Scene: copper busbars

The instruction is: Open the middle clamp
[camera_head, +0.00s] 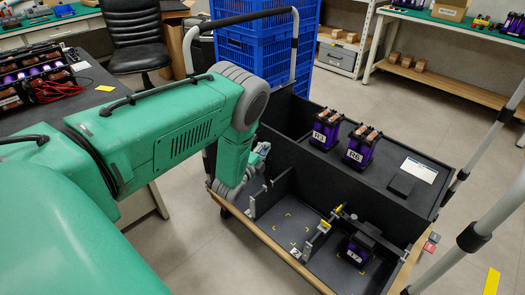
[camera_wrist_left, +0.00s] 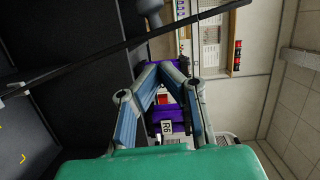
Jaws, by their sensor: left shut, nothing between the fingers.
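The middle clamp (camera_head: 323,228) appears as a metal bar with a yellow tip on the divider between two compartments of the black cart box (camera_head: 290,225). I cannot tell its latch state. My left arm reaches over the box's left end. The left gripper (camera_head: 262,150) is partly hidden behind the forearm, up and left of the clamp and apart from it. In the left wrist view its fingers (camera_wrist_left: 165,68) meet at the tips with nothing between them. The clamp is not clearly identifiable there. My right gripper is not in view.
Purple modules R4 (camera_head: 326,130) and R6 (camera_head: 360,147) stand on the box's top; R6 (camera_wrist_left: 166,126) shows behind my fingers in the wrist view. Another purple module (camera_head: 355,252) sits in the right compartment. The left compartment is empty. Cart rails (camera_head: 480,235) rise at right; blue crates (camera_head: 262,50) stand behind.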

